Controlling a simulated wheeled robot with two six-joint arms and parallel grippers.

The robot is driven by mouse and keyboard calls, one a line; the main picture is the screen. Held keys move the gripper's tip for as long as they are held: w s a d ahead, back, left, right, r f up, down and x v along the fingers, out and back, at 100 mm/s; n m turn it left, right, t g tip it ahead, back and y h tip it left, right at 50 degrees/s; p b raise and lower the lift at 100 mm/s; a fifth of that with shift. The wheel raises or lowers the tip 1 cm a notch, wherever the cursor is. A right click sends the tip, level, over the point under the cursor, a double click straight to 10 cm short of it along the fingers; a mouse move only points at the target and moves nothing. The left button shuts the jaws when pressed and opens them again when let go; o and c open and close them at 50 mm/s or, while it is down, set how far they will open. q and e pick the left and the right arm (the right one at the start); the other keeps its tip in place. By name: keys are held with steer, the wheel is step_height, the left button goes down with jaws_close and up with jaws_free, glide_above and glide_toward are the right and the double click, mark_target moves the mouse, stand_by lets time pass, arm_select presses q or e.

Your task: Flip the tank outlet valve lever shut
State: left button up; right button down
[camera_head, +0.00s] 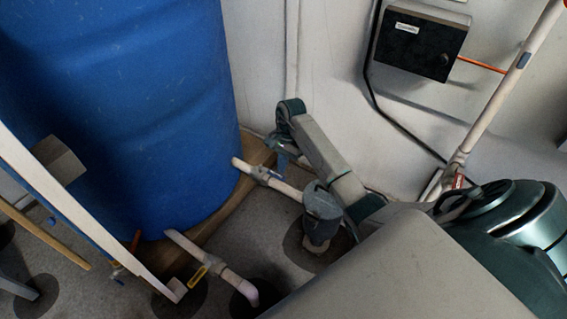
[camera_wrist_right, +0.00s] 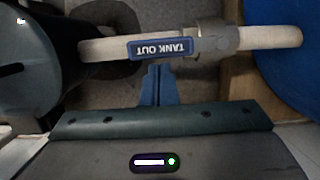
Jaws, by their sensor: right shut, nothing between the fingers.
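The tank outlet valve (camera_head: 262,173) sits on a white pipe low beside the blue tank (camera_head: 130,110). In the right wrist view its blue lever (camera_wrist_right: 161,47), marked TANK OUT, lies along the pipe, pointing away from the tank. The grey valve body (camera_wrist_right: 215,40) is between lever and tank. My left gripper is out of view.
A second pipe with a yellow-handled valve (camera_head: 197,277) runs lower left. A white beam (camera_head: 85,215) crosses the left side. A black control box (camera_head: 420,42) hangs on the wall.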

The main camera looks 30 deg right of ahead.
steer(key=shift+s+a+m+p, duration=0.15)
steer(key=shift+m+p, duration=0.2)
steer(key=shift+m, duration=0.25)
